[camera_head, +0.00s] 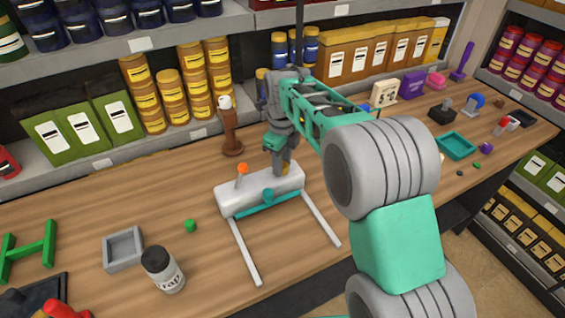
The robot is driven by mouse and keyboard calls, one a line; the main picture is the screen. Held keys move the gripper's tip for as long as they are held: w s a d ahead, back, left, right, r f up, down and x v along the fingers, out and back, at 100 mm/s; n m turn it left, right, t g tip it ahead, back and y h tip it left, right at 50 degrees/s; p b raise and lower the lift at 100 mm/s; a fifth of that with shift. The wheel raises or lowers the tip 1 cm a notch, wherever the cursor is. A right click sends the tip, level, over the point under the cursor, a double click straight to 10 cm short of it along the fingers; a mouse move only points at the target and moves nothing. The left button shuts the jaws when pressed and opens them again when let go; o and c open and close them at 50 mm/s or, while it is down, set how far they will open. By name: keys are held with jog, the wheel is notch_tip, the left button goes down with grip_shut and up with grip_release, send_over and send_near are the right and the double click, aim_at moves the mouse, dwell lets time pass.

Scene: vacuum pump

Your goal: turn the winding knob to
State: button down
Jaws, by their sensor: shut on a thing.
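A white, rounded device (238,199) with two pale rails lies on the wooden table, left of centre. An orange-topped peg (242,169) stands up from it. A teal round part and bar (267,196) run along its front. My gripper (284,166) points down at the device's right end and is shut on a small yellow-orange part (285,169), mostly hidden by the fingers. I cannot tell for sure that this part is the winding knob, nor how far it is turned.
A brown pepper mill (230,130) stands behind the device. A grey tray (123,249), a green ball (190,226) and a black-capped jar (163,271) are to the left. A teal tray (456,147) sits far right. Stocked shelves rise behind the table.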

jog(key=shift+r+m, duration=0.15)
jog(key=shift+m, duration=0.75)
jog(key=shift+w, duration=0.1)
jog(key=c, duration=1)
grip_release()
notch_tip(320, 180, up, 8)
jog(key=shift+f+b, duration=0.15)
jog(key=shift+b, duration=0.4)
